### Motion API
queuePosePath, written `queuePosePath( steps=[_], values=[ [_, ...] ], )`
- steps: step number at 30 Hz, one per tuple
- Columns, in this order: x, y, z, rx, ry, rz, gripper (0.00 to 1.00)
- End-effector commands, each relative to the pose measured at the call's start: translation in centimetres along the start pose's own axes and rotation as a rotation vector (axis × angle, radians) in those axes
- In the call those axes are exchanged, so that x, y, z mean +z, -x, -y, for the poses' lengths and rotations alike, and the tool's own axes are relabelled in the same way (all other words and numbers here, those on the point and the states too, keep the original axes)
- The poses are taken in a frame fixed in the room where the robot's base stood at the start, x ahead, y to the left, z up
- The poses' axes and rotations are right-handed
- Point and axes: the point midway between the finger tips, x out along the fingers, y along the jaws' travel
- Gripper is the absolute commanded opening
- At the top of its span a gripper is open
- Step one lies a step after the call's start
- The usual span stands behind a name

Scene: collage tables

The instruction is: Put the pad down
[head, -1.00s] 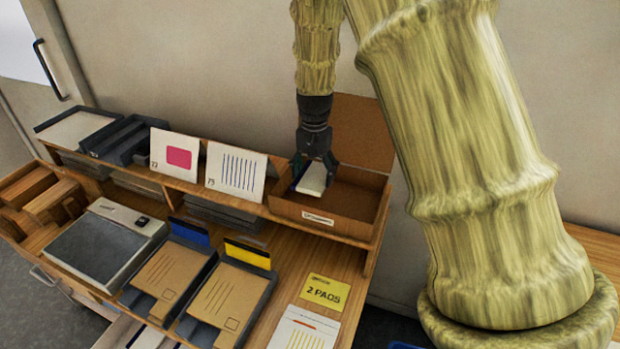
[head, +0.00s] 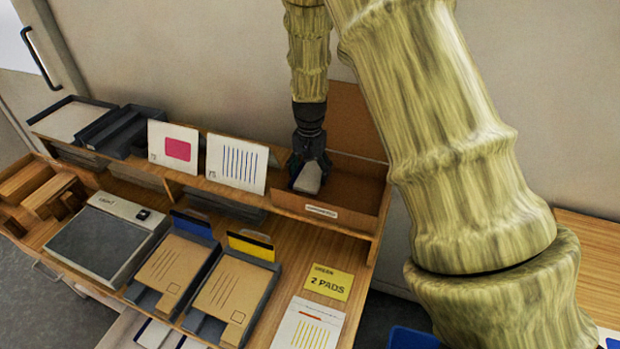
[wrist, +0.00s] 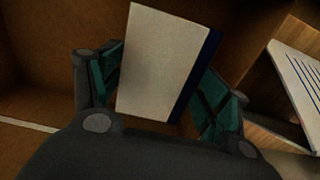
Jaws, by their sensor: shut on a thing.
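The pad (head: 308,179) is a pale block held in my gripper (head: 307,168), inside the left part of an open brown box (head: 350,222) on the raised shelf. In the wrist view the pad (wrist: 163,62) shows a whitish face and a dark blue right edge. My gripper (wrist: 160,95) is shut on it, with green-lined fingers on both sides. The box's walls and floor surround the pad. I cannot tell whether its lower end touches the box floor.
Left of the box stand a card with blue stripes (head: 236,163) and a card with a pink square (head: 173,147). Below, the desk holds trays with brown envelopes (head: 227,297), a yellow note reading "2 PADS" (head: 329,282) and a grey scale (head: 104,240). The box's right part looks empty.

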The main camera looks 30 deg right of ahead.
Motion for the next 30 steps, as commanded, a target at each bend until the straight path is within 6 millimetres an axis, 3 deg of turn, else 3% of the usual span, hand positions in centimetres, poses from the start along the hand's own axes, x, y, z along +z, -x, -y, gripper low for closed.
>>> queuePosePath(
  steps=[7, 20, 21, 30],
  values=[
    [0.1, -2.5, -0.3, 0.001, -0.001, 0.000, 0.48],
    [-0.2, -3.8, 0.0, 0.003, -0.001, 0.002, 0.48],
    [-0.2, -3.7, 0.0, 0.003, -0.001, 0.002, 0.83],
    [-0.1, -3.6, 0.0, 0.002, -0.001, 0.002, 0.85]
  ],
)
